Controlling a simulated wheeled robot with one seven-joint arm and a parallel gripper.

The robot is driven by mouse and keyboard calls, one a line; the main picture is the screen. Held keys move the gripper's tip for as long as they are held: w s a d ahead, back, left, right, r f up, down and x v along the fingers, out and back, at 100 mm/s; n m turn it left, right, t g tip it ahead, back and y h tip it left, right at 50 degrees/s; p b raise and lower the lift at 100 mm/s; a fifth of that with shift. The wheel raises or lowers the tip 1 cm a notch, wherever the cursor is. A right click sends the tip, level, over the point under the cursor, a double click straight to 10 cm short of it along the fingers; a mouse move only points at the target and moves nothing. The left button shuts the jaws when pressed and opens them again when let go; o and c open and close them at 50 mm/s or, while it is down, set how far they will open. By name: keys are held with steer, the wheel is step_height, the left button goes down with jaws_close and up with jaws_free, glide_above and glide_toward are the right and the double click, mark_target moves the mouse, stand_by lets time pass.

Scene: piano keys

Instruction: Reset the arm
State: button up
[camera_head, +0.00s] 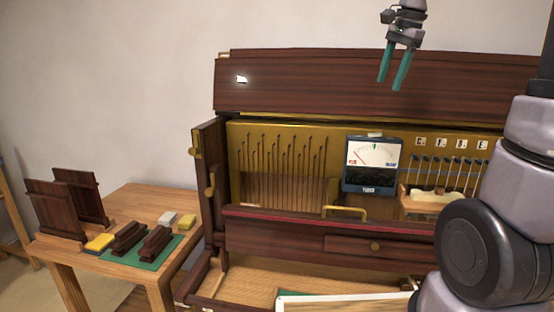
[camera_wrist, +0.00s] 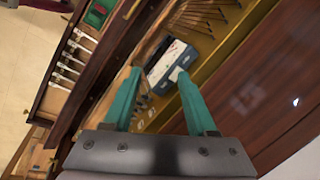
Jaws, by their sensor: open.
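My gripper (camera_head: 394,68) hangs high at the top of the head view, in front of the wall and the piano's raised lid. Its two teal fingers point down, stand apart and have nothing between them. In the wrist view, my gripper (camera_wrist: 160,90) also shows open, with the piano's inside beyond the fingertips. My grey arm fills the right side of the head view. The dark wood piano (camera_head: 290,235) stands open, with its strings and brass-coloured plate showing.
A dial meter (camera_head: 373,164) sits inside the piano front; it also shows in the wrist view (camera_wrist: 165,65). A wooden side table (camera_head: 140,200) at left holds dark wood blocks (camera_head: 130,238), yellow and grey blocks, a green mat (camera_head: 150,257) and upright panels (camera_head: 55,210). Space around my gripper looks clear.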

steer(key=s+a+f+n+t, duration=0.2)
steer(key=s+n, duration=0.2)
steer(key=s, duration=0.5)
steer(key=s+a+f+n+t, duration=0.2)
steer(key=s+n, duration=0.3)
steer(key=s, duration=0.4)
steer(key=shift+s+a+f+y, duration=0.3)
steer(key=shift+s+a, duration=0.05)
steer(key=shift+a, duration=0.1)
